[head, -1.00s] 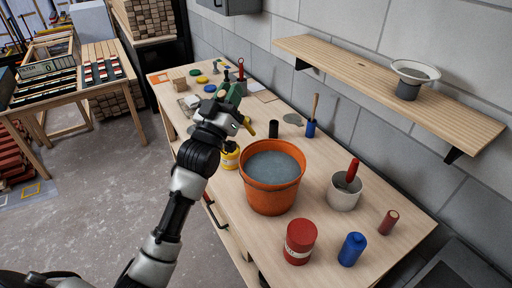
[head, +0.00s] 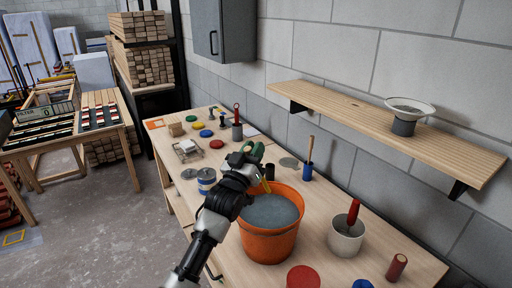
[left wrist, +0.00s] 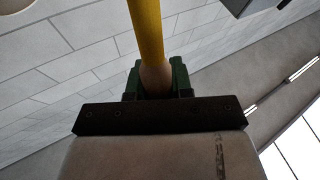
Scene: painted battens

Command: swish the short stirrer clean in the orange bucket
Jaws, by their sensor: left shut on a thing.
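The orange bucket (head: 268,243) stands on the bench, filled with grey liquid (head: 268,211). My left gripper (head: 250,156), with green fingers, is above the bucket's far left rim. It is shut on a yellow stick, the stirrer (head: 266,186), which slants down over the bucket's far side. I cannot tell whether its lower end touches the liquid. In the left wrist view the yellow stirrer (left wrist: 147,35) is between the green fingers (left wrist: 157,85), with a paler wooden part at the grip. My right gripper is not in view.
A white pot (head: 345,240) with a red-handled tool stands right of the bucket. A red can (head: 302,277) is in front. A shelf (head: 390,130) juts from the wall.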

